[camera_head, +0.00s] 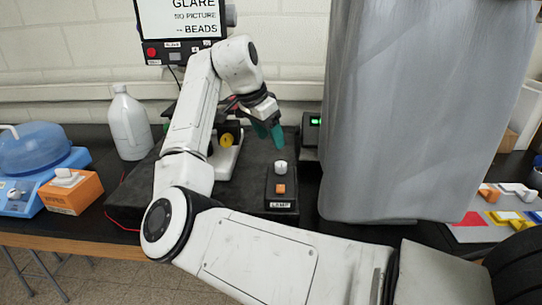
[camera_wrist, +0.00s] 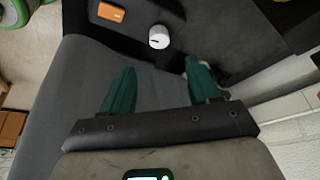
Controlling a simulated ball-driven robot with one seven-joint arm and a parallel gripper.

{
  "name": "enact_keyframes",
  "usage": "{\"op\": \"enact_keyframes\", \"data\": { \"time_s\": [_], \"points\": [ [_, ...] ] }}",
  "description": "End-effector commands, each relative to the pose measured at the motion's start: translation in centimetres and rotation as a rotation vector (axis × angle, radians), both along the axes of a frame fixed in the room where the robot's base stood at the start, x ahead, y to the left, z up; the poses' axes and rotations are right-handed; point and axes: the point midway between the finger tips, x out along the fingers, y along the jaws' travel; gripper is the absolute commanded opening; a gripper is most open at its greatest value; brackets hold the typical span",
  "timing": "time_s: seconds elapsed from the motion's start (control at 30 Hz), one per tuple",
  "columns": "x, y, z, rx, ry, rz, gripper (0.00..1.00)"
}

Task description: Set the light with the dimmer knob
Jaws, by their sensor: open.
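A small black box labelled LAMP (camera_head: 281,204) stands on the dark table. It carries a white round dimmer knob (camera_head: 280,167) on top and an orange square button (camera_head: 280,188) nearer the front. In the wrist view the white knob (camera_wrist: 158,37) shows a dark pointer line, and the orange button (camera_wrist: 111,12) lies to its left. My gripper (camera_head: 268,134) has green fingers and is above and behind the knob in the head view. In the wrist view my gripper (camera_wrist: 158,82) is open and empty, with the knob beyond and between its fingertips, apart from them.
A large grey sheet (camera_head: 415,110) hangs just right of the lamp box. A microscope-like device with a yellow knob (camera_head: 226,140) stands behind left. A white jug (camera_head: 129,125), an orange box (camera_head: 72,192) and a blue-domed device (camera_head: 35,150) are at left. A screen (camera_head: 180,18) is above.

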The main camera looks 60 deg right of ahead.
Motion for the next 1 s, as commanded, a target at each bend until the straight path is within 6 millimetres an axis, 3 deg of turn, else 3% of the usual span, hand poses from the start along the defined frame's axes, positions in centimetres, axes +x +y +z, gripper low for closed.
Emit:
{"op": "enact_keyframes", "data": {
  "time_s": [0.6, 1.0],
  "points": [
    [-1.5, -3.0, -8.6, 0.002, 0.003, 0.003, 0.61],
    [-1.7, -3.5, -9.9, 0.001, 0.001, 0.004, 0.61]
  ]
}}
